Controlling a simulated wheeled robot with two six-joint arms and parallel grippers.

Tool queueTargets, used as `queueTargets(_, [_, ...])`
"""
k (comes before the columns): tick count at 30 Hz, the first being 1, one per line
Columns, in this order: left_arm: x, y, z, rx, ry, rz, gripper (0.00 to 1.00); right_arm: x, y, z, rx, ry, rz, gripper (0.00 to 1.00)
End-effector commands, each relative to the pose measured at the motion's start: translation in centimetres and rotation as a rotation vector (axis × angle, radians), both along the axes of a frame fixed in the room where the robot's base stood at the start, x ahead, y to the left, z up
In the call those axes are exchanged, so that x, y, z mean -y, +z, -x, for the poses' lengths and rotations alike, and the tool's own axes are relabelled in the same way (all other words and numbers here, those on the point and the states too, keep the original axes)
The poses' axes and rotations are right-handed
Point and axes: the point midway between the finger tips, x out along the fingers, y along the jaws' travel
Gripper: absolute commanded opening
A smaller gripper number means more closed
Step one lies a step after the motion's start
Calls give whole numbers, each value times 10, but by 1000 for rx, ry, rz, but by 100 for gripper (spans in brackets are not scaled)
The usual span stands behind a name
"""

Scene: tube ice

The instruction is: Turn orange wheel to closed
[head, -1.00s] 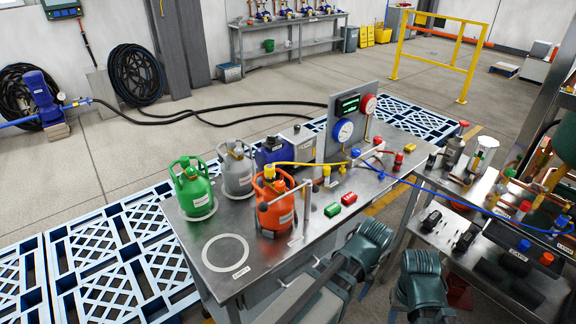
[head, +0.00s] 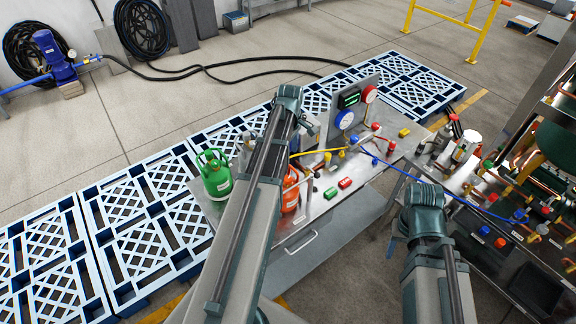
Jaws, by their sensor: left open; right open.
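I cannot make out an orange wheel for certain. The fingers of both grippers are hidden behind or below the arms, and I see nothing held.
A green cylinder (head: 214,174) stands left of my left arm. A gauge panel (head: 352,104) with blue and red dials stands at the back. Green (head: 330,193) and red (head: 345,183) blocks lie in front. A pipe rig (head: 515,185) with small valves fills the right side.

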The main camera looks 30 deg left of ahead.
Motion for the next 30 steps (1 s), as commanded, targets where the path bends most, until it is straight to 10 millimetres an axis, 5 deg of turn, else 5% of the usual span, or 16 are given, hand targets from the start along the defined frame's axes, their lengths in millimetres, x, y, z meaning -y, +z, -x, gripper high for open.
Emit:
queueTargets(14, [-7, -5, -1, 2, 34, 1, 72, 0, -5, 0, 0, 3, 0, 50])
queueTargets(30, [-7, -71, -1, 2, 33, 1, 72, 1, -71, -1, 0, 36, 2, 50])
